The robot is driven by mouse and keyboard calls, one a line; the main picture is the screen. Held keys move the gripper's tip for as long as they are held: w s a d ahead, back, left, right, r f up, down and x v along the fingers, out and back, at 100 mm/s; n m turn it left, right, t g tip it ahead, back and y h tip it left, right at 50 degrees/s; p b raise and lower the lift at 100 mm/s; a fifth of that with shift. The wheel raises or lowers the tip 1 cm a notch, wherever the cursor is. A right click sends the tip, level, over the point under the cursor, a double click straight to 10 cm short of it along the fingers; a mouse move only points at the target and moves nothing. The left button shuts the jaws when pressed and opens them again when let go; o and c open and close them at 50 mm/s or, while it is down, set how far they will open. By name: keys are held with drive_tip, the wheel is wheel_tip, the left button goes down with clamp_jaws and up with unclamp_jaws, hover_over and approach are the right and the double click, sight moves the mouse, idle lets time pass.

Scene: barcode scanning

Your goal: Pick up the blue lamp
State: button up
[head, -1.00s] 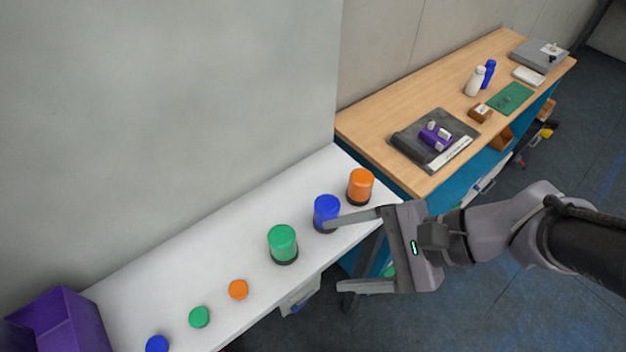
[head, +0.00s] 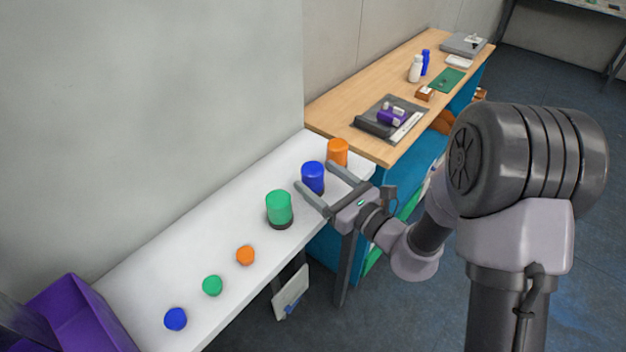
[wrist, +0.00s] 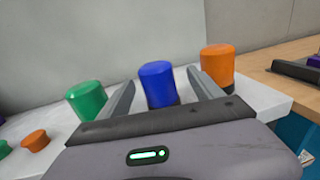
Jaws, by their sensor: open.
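The blue lamp (head: 313,177) is a blue cylinder with a dark base. It stands upright on the white table (head: 190,237), between a green lamp (head: 279,207) and an orange lamp (head: 338,152). My gripper (head: 315,182) is open, with its fingers reaching toward the blue lamp. In the wrist view the blue lamp (wrist: 158,84) appears between the two fingers, with space on both sides. Its lower end is partly hidden behind my gripper body there. I cannot tell how far the fingertips reach past it.
The green lamp (wrist: 87,101) is close outside the left finger and the orange lamp (wrist: 217,64) outside the right one. Small orange, green and blue discs and a purple bin (head: 75,315) are farther left. A wooden workbench (head: 345,103) stands behind, with a wall alongside.

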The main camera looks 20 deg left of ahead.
sight(305, 167)
drive_tip(key=b+x, duration=0.1)
drive_tip(key=x, duration=0.4)
drive_tip(key=shift+s+a+r, duration=0.1)
drive_tip(key=shift+s+a, duration=0.05)
drive_tip(key=shift+a, duration=0.05)
drive_tip(key=c, duration=1.5)
drive_tip(key=shift+r, duration=0.1)
